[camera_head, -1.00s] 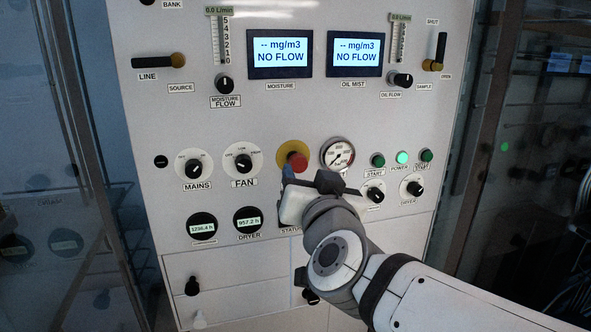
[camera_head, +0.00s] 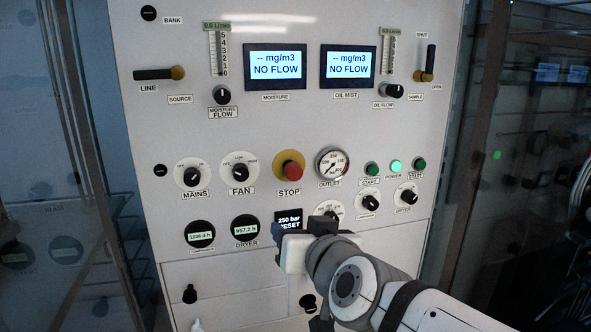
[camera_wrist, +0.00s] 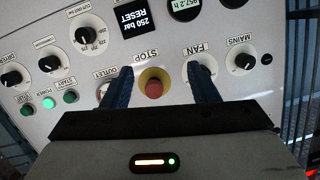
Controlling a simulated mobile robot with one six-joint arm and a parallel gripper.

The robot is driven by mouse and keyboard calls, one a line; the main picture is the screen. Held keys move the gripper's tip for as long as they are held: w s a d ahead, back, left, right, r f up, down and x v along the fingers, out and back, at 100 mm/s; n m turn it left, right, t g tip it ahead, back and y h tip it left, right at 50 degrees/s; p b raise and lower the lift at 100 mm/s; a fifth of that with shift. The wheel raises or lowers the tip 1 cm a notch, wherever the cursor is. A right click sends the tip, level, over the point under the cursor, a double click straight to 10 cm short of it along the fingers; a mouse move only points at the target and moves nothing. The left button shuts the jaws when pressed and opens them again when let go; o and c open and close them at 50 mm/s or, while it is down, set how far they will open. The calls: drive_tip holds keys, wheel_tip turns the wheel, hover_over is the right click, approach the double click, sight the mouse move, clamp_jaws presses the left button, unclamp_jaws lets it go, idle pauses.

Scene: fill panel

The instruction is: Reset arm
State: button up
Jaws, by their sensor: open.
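My gripper (camera_wrist: 157,90) is open and empty. In the wrist view, which is upside down, its two blue fingers stand apart with the red STOP button (camera_wrist: 154,88) on its yellow base seen between them. In the head view the STOP button (camera_head: 291,171) is fully visible above my gripper (camera_head: 291,226), whose fingers are mostly hidden. My arm comes in from the lower right. A gap to the panel cannot be measured here.
The white panel (camera_head: 230,130) carries the MAINS knob (camera_head: 192,174), FAN knob (camera_head: 240,171), OUTLET gauge (camera_head: 332,165) and a lit green POWER lamp (camera_head: 395,166). A small display (camera_head: 289,218) reads "250 bar RESET". Both upper screens read "NO FLOW". Glass doors flank the panel.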

wheel_tip(320, 180, down, 10)
drive_tip(key=d+g+h+b, duration=0.1)
drive_tip(key=d+g, duration=0.2)
drive_tip(key=g, duration=0.1)
drive_tip(key=s+d+f+m+g+h+b, duration=0.1)
drive_tip(key=s+d+f+g+h, duration=0.3)
drive_tip(key=s+d+f+g, duration=0.3)
drive_tip(key=s+d+f, duration=0.2)
drive_tip(key=d+f, duration=0.1)
drive_tip(key=shift+s+d+m, duration=0.3)
drive_tip(key=shift+s+d, duration=0.05)
drive_tip(key=shift+d, duration=0.05)
